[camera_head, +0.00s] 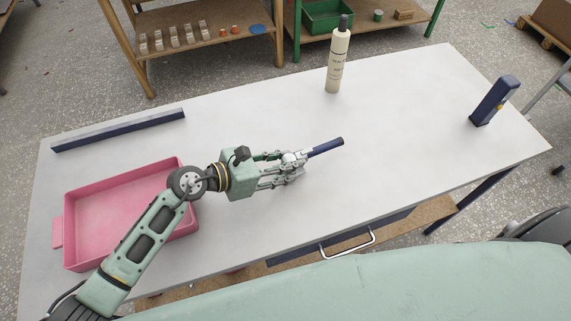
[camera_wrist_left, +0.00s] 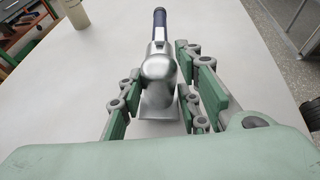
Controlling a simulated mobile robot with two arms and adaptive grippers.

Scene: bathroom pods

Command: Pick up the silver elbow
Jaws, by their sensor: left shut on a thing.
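The silver elbow (camera_wrist_left: 159,72) is a shiny rounded metal piece in the left wrist view, with a flared lower end and a dark blue and black length (camera_wrist_left: 159,22) extending from its far side. My left gripper (camera_wrist_left: 158,85) has its fingers on both sides of the elbow and is shut on it. In the head view my left gripper (camera_head: 291,168) is low over the middle of the table, and the dark blue length (camera_head: 326,147) points right and away. The fingers partly hide the elbow (camera_head: 294,158). I cannot tell whether it touches the table. My right gripper is not in view.
A pink tray (camera_head: 72,232) lies on the white table at left, partly under my arm. A dark blue bar (camera_head: 120,131) lies behind it. A cream bottle (camera_head: 336,65) stands at the back and a blue device (camera_head: 494,101) at right. The table's right-middle is clear.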

